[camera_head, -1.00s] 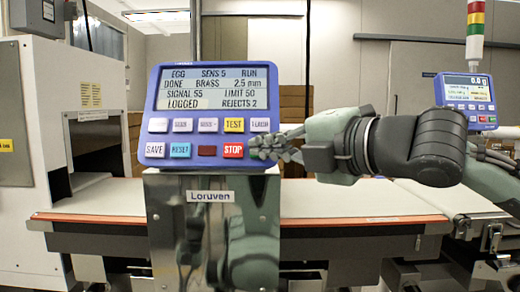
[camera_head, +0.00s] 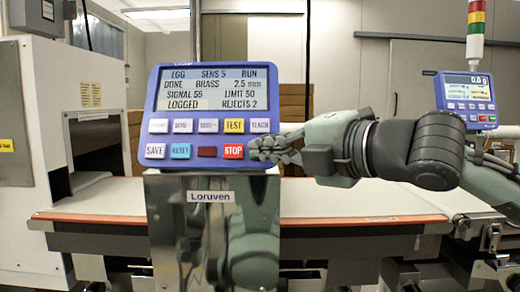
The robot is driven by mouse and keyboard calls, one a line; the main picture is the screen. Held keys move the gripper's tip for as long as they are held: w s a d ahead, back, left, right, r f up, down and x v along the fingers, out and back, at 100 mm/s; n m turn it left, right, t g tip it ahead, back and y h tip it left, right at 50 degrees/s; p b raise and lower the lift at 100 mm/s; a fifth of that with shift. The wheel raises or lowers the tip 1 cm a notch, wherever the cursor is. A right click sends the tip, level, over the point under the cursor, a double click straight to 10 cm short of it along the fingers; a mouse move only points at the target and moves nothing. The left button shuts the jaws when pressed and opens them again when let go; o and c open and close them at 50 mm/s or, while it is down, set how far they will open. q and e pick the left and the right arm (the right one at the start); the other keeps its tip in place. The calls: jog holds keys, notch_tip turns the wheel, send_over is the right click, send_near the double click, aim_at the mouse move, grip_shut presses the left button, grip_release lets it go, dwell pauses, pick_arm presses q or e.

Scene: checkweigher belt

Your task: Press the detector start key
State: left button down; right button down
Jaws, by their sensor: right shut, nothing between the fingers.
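The blue detector panel (camera_head: 148,112) stands in the middle of the view on a steel post, with a lit screen (camera_head: 210,88) reading RUN, DONE and LOGGED. Its lower row shows SAVE, RESET (camera_head: 181,151), a dark red key (camera_head: 207,152) and a red STOP key (camera_head: 233,152). The place at the right end of that row is covered by my right gripper (camera_head: 257,149), so I see no key labelled start. The right gripper is shut and empty, its fingertips just right of STOP. I cannot tell whether they touch the panel. My left gripper is out of view.
A white belt (camera_head: 340,198) with an orange edge runs behind the post. A white detector housing (camera_head: 25,110) stands at the left. A second blue display (camera_head: 467,92) and a signal tower (camera_head: 475,25) are at the right.

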jog(key=shift+s+r+p, duration=0.3)
jog(key=shift+s, duration=0.25)
jog(key=shift+s+r+p, duration=0.4)
jog(key=shift+s+p, duration=0.05)
jog(key=shift+s, duration=0.3)
jog(key=shift+s+r+p, duration=0.35)
jog(key=shift+s+p, duration=0.05)
jog(key=shift+s, duration=0.35)
jog(key=shift+s+r+p, duration=0.4)
jog(key=shift+s+p, duration=0.05)
jog(key=shift+s, duration=0.3)
jog(key=shift+s+r+b, duration=0.15)
jog(key=shift+s+r, duration=0.3)
jog(key=shift+s, duration=0.45)
jog(key=shift+s+r+b, duration=0.2)
jog(key=shift+s+r, duration=0.25)
jog(key=shift+s, duration=0.4)
jog(key=shift+s+r+b, duration=0.15)
jog(key=shift+s+r, duration=0.3)
jog(key=shift+s, duration=0.45)
